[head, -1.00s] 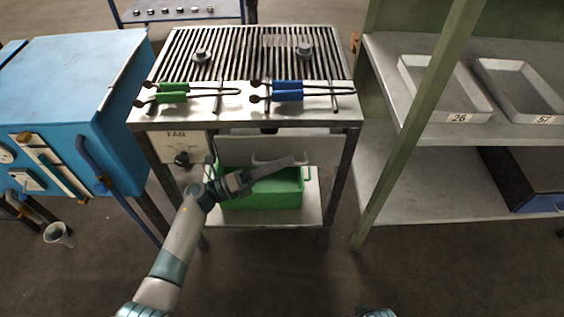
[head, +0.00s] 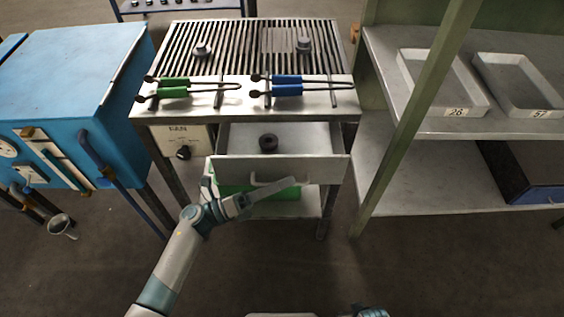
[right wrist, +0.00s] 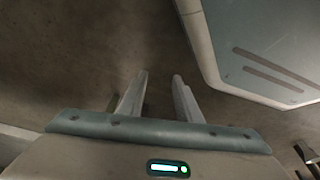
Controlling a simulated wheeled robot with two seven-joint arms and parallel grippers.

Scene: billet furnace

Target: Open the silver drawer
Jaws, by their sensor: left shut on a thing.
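The silver drawer (head: 225,172) under the grated bench is pulled out, and its interior shows from above. A small dark round part (head: 268,143) lies inside it. The drawer's light bar handle (head: 254,179) is on the front face. My left gripper (head: 288,186) is at the handle, shut on it; its fingers partly cover the handle's lower side. My right gripper (right wrist: 161,85) shows in the right wrist view with its two fingers apart and nothing between them, over bare floor.
A green box (head: 285,194) sits on the lower shelf under the drawer, partly hidden. A blue furnace (head: 70,75) stands at left. A green-framed shelf with trays (head: 455,108) stands close at right. Tongs with green (head: 173,92) and blue handles (head: 287,93) lie on the bench.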

